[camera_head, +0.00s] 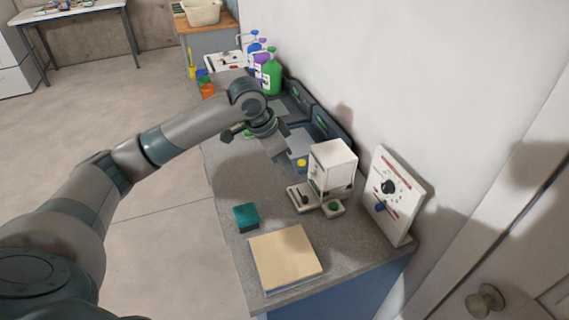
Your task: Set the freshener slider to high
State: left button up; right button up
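A white boxy device (333,170) stands on the grey counter (225,180) near the wall. At its base is a small plate with a dark sliding handle (304,198), and beside it a green round button (335,206). I cannot read any label naming it as the freshener. Right of it, a white upright panel (394,195) has a dark knob, a blue knob and red markings. My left gripper (279,148) hangs over the counter, behind and left of the white device, apart from it. My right gripper is out of view.
A teal block (246,217) and a tan board (285,258) lie on the near counter. A yellow item (302,164) is beside the white device. Green (271,77) and purple bottles stand farther back. The wall bounds the counter at right; the floor at left is clear.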

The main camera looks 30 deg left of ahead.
pick_arm(q)
jog(key=v, duration=0.2)
jog(key=shift+s+r, duration=0.1)
jog(key=shift+r, duration=0.25)
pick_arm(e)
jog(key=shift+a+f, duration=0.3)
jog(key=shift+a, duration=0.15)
pick_arm(q)
jog(key=shift+s+f, duration=0.1)
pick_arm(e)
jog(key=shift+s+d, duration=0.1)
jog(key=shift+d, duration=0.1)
